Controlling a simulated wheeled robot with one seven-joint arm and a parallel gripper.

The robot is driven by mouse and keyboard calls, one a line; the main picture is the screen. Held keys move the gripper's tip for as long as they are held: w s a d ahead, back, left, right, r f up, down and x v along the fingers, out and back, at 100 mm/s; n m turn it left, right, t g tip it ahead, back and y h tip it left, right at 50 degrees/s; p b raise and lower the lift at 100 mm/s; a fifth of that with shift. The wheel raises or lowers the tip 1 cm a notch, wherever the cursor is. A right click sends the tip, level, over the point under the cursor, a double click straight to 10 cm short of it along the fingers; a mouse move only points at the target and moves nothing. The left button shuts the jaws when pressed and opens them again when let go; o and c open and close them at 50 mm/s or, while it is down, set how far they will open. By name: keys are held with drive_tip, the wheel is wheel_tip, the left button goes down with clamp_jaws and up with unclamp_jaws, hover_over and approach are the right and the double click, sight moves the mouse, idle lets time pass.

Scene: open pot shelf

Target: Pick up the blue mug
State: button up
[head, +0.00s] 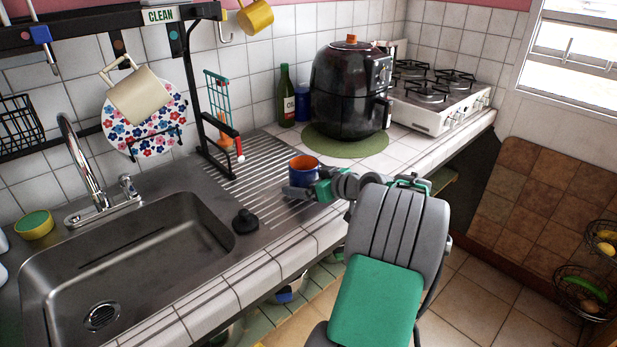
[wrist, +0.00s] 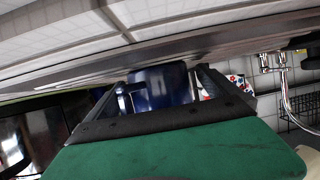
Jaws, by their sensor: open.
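The blue mug (head: 303,170) with an orange inside stands upright on the ribbed steel drainboard, right of the sink. My gripper (head: 305,186) is low over the drainboard at the near side of the mug and partly covers its lower part. In the wrist view, which is turned over, the dark blue mug (wrist: 160,86) sits between the two spread fingers of my gripper (wrist: 162,82). Its handle shows near the left finger. The fingers are open, and I cannot tell whether either touches the mug.
A black air fryer (head: 348,90) stands on a green mat behind the mug, beside an oil bottle (head: 286,97). The sink (head: 140,265) and a black stopper (head: 245,221) lie left. A black rack post (head: 203,120) rises behind the drainboard. A stove (head: 440,95) stands at back right.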

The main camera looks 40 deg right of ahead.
sight(314, 172)
drive_tip(key=shift+c, duration=0.4)
drive_tip(key=c, duration=1.6)
drive_tip(key=shift+c, duration=0.2)
drive_tip(key=shift+r, duration=0.15)
wheel_tip(314, 172, up, 3)
drive_tip(key=s+d+r, duration=0.1)
drive_tip(key=r, duration=0.1)
drive_tip(key=s+d+r, duration=0.1)
drive_tip(key=s+r, duration=0.1)
drive_tip(key=s+d+r, duration=0.1)
drive_tip(key=s+r, duration=0.1)
drive_tip(key=shift+d+r, duration=0.15)
drive_tip(key=shift+r, duration=0.1)
drive_tip(key=s+d+r, duration=0.3)
drive_tip(key=s+d, duration=0.1)
drive_tip(key=s, duration=0.3)
drive_tip(key=shift+r, duration=0.15)
